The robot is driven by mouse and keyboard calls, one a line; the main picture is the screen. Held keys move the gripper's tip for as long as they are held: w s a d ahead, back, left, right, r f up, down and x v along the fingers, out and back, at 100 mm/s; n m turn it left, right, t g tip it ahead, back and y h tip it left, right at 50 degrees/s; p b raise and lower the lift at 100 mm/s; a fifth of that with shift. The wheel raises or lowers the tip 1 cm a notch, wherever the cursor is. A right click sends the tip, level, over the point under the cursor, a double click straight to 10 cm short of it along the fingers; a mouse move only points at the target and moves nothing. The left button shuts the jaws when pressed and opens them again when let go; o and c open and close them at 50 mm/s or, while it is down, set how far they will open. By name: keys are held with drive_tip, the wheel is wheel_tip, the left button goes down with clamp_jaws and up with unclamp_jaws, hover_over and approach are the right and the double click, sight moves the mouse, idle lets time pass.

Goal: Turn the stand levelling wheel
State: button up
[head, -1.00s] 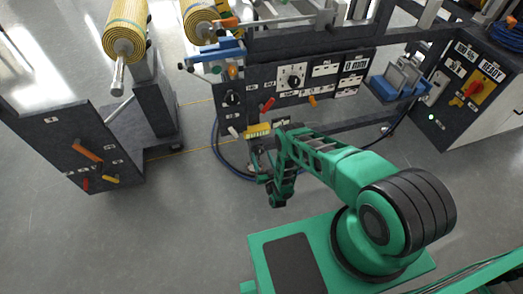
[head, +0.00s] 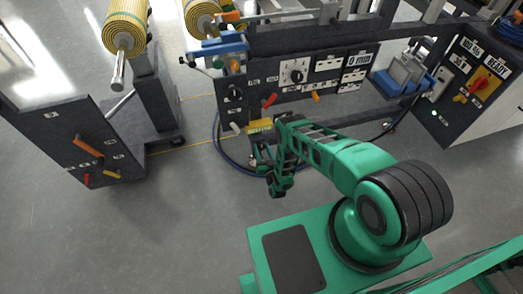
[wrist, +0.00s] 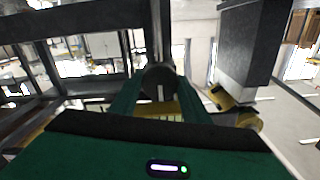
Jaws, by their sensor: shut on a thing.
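A yellow ribbed wheel (head: 259,126) sits low on the dark stand, below the front panel, and I take it for the levelling wheel. In the wrist view its yellow rim (wrist: 38,126) spreads across behind my gripper, with a dark round post end (wrist: 158,82) at the middle. My gripper (wrist: 158,100) has its two green fingers on either side of that middle and is shut on the wheel. In the head view my folded arm reaches down beside the wheel and the fingertips are hard to make out. The gripper's housing hides the near part of the wheel.
The stand's dark panel (head: 293,92) carries knobs, levers and a "0 mm" display (head: 359,60). A blue hose (head: 232,160) lies on the floor below it. A dark cabinet (head: 75,137) stands left, and a cabinet marked READY (head: 468,85) right. The floor front left is clear.

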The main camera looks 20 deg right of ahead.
drive_tip(key=shift+n, duration=0.3)
drive_tip(key=n, duration=0.9)
drive_tip(key=shift+s+a, duration=0.1)
drive_tip(key=shift+a, duration=0.05)
idle(0.5)
drive_tip(key=o, duration=1)
drive_tip(key=shift+o, duration=0.2)
